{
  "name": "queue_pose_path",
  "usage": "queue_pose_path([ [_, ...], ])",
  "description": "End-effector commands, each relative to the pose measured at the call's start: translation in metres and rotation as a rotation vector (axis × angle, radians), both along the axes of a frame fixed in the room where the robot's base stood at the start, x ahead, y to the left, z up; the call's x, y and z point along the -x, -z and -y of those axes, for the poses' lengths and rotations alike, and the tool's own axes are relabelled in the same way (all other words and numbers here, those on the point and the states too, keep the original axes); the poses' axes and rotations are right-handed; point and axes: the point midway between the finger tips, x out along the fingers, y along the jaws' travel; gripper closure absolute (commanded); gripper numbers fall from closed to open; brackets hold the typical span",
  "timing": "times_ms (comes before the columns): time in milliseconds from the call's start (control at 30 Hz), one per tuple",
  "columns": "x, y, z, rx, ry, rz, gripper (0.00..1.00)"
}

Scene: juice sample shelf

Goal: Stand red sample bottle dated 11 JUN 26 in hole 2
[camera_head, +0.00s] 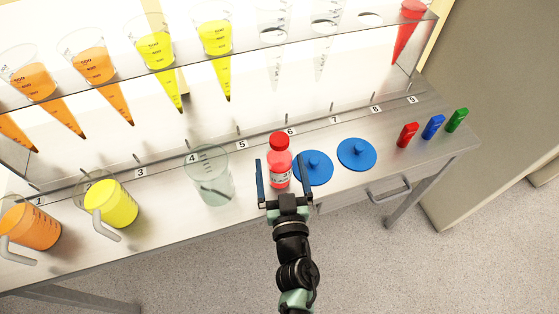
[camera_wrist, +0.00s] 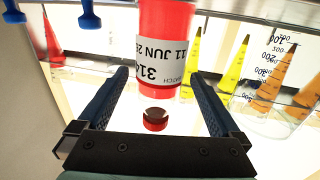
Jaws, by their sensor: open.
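The red sample bottle (camera_head: 279,165) stands upright on the steel counter in front of label 6, with a red cap and a white label. In the wrist view the bottle (camera_wrist: 164,20) appears upside down, and its label reads 11 JUN 26. My gripper (camera_head: 282,185) is open, with one finger on each side of the bottle; the wrist view shows gaps between the fingers and the bottle. The raised shelf (camera_head: 245,50) has holes holding measuring cones.
Two blue lids (camera_head: 357,153) lie right of the bottle, with red, blue and green small items (camera_head: 433,127) beyond. A clear jug (camera_head: 211,178), a yellow jug (camera_head: 110,203) and an orange jug (camera_head: 30,227) stand to the left. The glass shelf overhangs the counter's back.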

Motion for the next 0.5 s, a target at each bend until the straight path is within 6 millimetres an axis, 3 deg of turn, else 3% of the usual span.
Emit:
queue_pose_path([
  [300, -0.041, 0.003, -0.004, 0.001, 0.0, 0.002, 0.0],
  [500, -0.05, 0.002, -0.005, -0.001, 0.0, 0.0, 0.0],
])
